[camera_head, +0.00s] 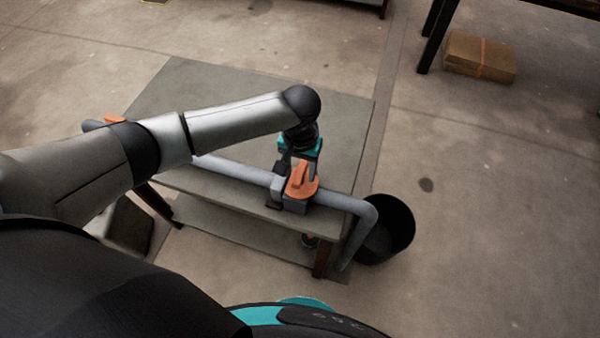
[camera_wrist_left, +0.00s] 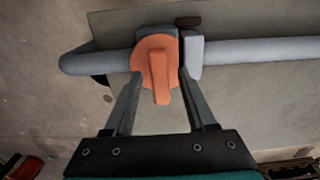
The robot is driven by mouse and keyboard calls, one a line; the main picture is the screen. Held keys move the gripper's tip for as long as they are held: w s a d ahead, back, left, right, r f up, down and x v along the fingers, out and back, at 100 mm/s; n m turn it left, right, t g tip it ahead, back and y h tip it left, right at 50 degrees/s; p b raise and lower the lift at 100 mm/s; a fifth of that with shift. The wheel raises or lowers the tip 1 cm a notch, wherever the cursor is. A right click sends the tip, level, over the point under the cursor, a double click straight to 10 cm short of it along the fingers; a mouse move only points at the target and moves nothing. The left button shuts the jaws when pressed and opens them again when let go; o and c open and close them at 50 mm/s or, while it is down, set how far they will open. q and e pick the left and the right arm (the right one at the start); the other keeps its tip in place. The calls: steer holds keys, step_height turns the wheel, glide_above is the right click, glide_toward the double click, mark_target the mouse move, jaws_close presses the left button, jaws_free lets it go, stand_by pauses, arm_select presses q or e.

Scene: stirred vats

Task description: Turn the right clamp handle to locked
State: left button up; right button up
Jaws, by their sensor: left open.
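The right clamp handle (camera_head: 301,183) is an orange disc with a raised bar, on a grey clamp at the front edge of the table. My left gripper (camera_head: 292,170) is over it, seen partly behind its own wrist. In the left wrist view the handle (camera_wrist_left: 158,75) lies between the two fingers of my left gripper (camera_wrist_left: 158,90). The fingers are open, one on each side of the orange disc, with gaps beside the raised bar. Whether a finger touches the disc I cannot tell. My right gripper is not in view.
A grey pipe (camera_head: 235,168) runs along the table (camera_head: 335,110) and bends down beside a black bucket (camera_head: 398,225). Another orange part (camera_head: 115,121) shows at the pipe's left end, partly behind my arm. A cardboard box (camera_head: 480,58) lies at the back right. Open floor lies right.

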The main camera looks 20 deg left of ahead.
arm_select(q)
steer(key=shift+f, duration=0.55)
jaws_close()
